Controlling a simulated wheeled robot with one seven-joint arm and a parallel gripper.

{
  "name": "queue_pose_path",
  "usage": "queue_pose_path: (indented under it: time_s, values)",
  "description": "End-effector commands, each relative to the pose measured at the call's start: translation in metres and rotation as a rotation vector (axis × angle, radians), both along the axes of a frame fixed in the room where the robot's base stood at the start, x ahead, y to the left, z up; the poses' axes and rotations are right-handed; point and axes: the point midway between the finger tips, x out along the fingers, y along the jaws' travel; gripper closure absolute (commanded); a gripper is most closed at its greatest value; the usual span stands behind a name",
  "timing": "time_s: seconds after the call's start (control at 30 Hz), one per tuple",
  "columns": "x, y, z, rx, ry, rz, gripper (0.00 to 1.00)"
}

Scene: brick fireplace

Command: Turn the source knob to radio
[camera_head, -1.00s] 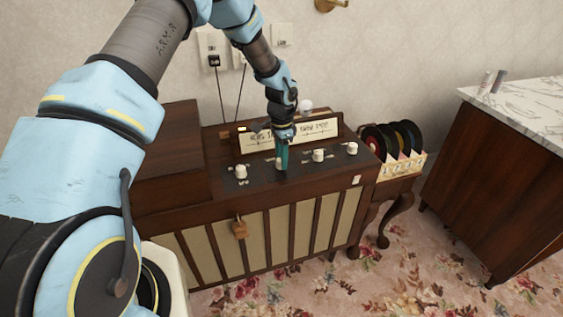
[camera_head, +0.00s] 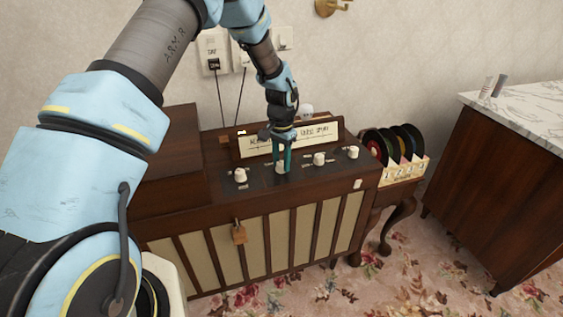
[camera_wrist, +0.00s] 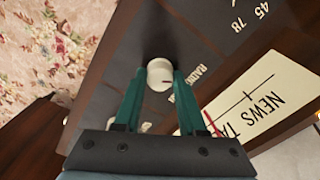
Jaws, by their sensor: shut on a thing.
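The wooden radio cabinet (camera_head: 330,198) stands against the wall, with a row of several cream knobs on its dark top panel. My gripper (camera_head: 284,165) points down at the second knob from the left (camera_head: 279,168). In the wrist view, the green fingers of my gripper (camera_wrist: 160,85) are shut on this cream knob (camera_wrist: 159,72), one finger on each side. A dark mark shows on the knob's face. The word "RADIO" is printed on the panel beside it. In the head view the fingers partly hide the knob.
Other knobs stand close by: one to the left (camera_head: 240,175) and two to the right (camera_head: 319,159) (camera_head: 353,152). A tuning dial plate (camera_head: 262,146) rises behind them. A record rack (camera_head: 412,171) and a marble-topped cabinet (camera_head: 530,105) are at the right.

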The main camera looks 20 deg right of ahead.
Motion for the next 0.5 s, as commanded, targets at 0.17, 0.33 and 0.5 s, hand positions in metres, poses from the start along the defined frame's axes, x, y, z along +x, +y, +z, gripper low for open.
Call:
queue_pose_path:
  time_s: [0.17,0.33,0.5]
  values:
    - [0.0000,0.0007,0.0000,0.002,0.001,0.001,1.00]
    - [-0.0001,0.0006,-0.0001,0.001,0.000,0.001,0.51]
    - [-0.0001,0.0004,-0.0001,0.001,0.000,0.000,0.32]
